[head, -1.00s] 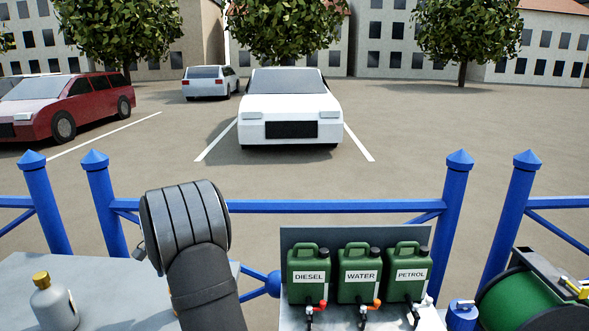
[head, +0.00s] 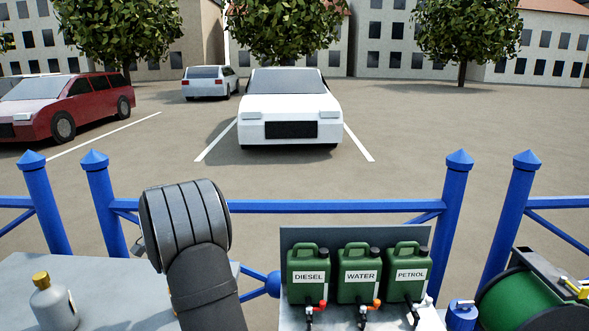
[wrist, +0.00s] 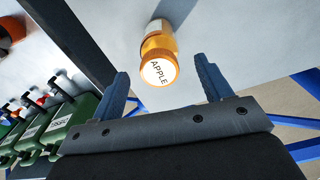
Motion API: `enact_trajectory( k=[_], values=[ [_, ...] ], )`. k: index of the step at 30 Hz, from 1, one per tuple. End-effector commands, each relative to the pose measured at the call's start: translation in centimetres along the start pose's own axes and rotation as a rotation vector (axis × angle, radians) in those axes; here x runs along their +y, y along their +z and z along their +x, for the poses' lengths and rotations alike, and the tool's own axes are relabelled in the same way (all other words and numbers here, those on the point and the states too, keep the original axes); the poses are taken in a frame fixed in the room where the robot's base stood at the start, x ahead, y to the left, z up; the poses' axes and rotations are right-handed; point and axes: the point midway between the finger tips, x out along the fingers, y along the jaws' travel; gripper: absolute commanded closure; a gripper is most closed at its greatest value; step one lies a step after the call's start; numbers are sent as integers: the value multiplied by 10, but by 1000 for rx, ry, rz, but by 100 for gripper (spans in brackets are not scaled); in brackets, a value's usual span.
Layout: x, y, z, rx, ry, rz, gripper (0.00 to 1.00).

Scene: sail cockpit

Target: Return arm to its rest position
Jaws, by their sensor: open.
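My gripper (wrist: 162,66) is in the wrist view with its two blue-grey fingers apart. An orange bottle with a white end marked APPLE (wrist: 158,71) shows beyond and between the fingertips. I see no finger touching it, and the depth between them is hard to judge. In the head view my arm rises from the bottom, left of centre, and its thick ribbed joint hides my gripper. The orange bottle does not show in the head view.
Green cans marked DIESEL (head: 308,273), WATER (head: 360,275) and PETROL (head: 409,275) stand right of my arm. A grey bottle with a yellow cap (head: 53,303) stands on the left table (head: 110,287). Blue railing (head: 330,207) runs behind. A green reel (head: 520,303) is at far right.

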Motion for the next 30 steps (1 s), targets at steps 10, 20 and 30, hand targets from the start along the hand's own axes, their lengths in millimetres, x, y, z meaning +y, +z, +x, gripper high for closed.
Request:
enact_trajectory(
  k=[10, 20, 30],
  values=[
    [0, 0, -71, 1, -1, 0, 28],
    [1, 1, -16, -5, 4, 0, 28],
    [1, 1, 49, -2, 2, 0, 28]
  ],
)
